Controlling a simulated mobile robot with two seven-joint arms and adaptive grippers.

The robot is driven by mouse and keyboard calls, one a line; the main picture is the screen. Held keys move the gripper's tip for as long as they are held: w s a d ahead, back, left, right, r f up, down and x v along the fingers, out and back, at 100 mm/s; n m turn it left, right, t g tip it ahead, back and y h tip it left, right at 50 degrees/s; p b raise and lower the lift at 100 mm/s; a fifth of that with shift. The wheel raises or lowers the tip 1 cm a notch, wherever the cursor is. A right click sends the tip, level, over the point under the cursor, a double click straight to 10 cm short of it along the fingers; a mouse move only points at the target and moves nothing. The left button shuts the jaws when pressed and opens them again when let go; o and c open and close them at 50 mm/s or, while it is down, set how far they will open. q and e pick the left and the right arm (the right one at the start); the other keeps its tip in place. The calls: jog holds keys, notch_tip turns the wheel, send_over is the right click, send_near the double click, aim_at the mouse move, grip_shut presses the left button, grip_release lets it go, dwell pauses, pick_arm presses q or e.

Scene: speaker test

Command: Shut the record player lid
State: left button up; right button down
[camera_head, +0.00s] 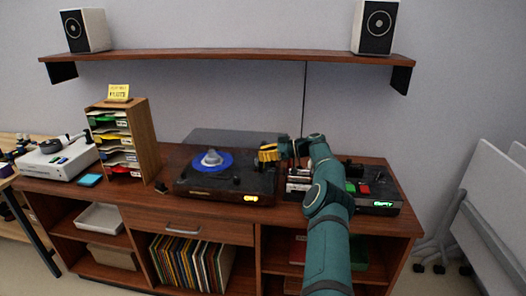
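The record player (190,188) sits on the middle of the wooden sideboard. It has a dark base, a blue record (222,164) with a grey piece on its centre, and a small lit yellow display at the front right. Its grey see-through lid (235,137) seems to stand open along the back, against the wall. My teal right arm rises from the lower right. My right gripper (270,152) is at the player's right rear, beside the lid's right end; a yellow and black part shows at its tip. Contact and finger opening are too small to tell. My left gripper is out of view.
A wooden letter sorter (146,130) with a yellow sign stands left of the player. A black device (378,198) with a green display is on the right, partly behind my arm. A shelf (225,54) with two speakers hangs above. White folded tables (490,195) stand at the right.

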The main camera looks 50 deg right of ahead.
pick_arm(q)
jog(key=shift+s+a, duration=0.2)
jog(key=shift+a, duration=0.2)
pick_arm(e)
jog(key=shift+s+a+f, duration=0.15)
jog(key=shift+a+f, duration=0.05)
jog(key=shift+f, duration=0.35)
jog(key=shift+f, duration=0.1)
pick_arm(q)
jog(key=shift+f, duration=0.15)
